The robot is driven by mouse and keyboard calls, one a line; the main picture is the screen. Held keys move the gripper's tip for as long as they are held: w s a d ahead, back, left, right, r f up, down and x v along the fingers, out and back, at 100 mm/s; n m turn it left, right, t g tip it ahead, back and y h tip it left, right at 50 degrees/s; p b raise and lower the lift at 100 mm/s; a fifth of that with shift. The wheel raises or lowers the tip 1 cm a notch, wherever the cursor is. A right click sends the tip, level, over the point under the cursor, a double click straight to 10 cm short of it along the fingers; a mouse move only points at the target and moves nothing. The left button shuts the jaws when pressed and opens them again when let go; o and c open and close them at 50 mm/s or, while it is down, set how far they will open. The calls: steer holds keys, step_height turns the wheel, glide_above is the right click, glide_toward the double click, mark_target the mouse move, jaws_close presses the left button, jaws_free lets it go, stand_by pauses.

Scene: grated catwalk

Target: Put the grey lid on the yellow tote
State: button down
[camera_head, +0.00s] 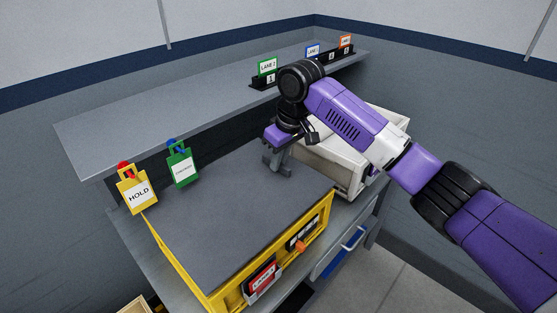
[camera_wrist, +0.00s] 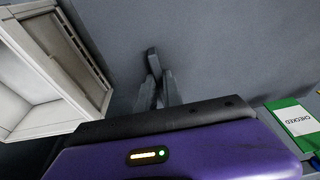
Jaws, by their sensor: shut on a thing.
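The grey lid (camera_head: 235,205) is a flat panel lying over the top of the yellow tote (camera_head: 190,278). The tote's yellow front and side walls show below the lid's edges. I cannot tell whether the lid is fully seated or slightly raised. My gripper (camera_head: 277,168) is shut on the lid near its far edge. In the wrist view my gripper's fingers (camera_wrist: 157,82) are close together over the lid's grey surface (camera_wrist: 220,50). The exact gripped part is hidden by the fingers.
A white open bin (camera_head: 335,165) stands close behind my gripper, right of the tote. A yellow HOLD tag (camera_head: 138,195) and a green tag (camera_head: 181,166) stand beside the tote's left. A grey shelf (camera_head: 180,108) with lane signs runs behind. The tote's front carries a red-bordered label (camera_head: 262,281).

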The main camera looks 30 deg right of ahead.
steer(key=shift+r+p, duration=0.1)
steer(key=shift+p, duration=0.25)
steer(key=shift+f, duration=0.4)
stand_by(0.7)
steer(key=shift+p, duration=2.25)
stand_by(2.8)
steer(key=shift+f, duration=0.55)
stand_by(1.0)
